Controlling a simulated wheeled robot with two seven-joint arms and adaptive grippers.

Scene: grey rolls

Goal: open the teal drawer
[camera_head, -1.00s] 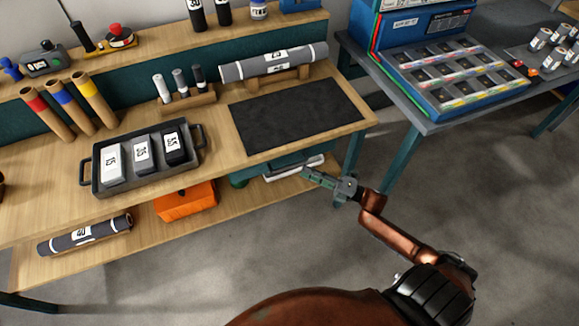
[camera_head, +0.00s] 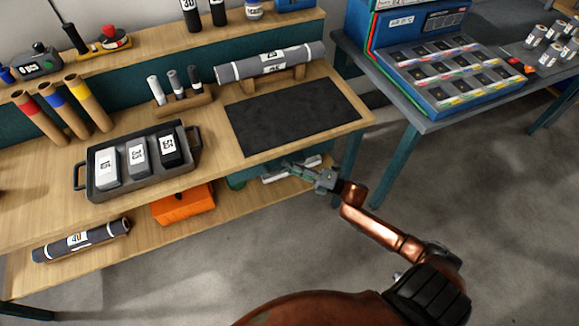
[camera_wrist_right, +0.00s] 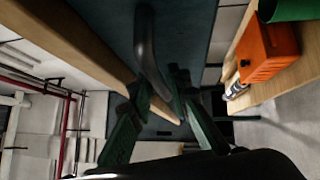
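The teal drawer (camera_head: 262,167) hangs under the right part of the wooden workbench, and only a small part of its front shows in the head view. In the right wrist view its teal front (camera_wrist_right: 190,35) fills the upper middle, with a dark curved handle (camera_wrist_right: 147,45) on it. My right gripper (camera_head: 287,165) is close to the drawer front. In the wrist view its two green fingers (camera_wrist_right: 154,88) are apart, with the lower end of the handle between or just beyond them; contact cannot be told. My left gripper is not in view.
The wooden bench top (camera_head: 215,130) overhangs the drawer. An orange box (camera_head: 183,204) and a grey roll (camera_head: 82,240) lie on the lower shelf. A teal-legged table (camera_head: 425,122) stands to the right. The floor in front is clear.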

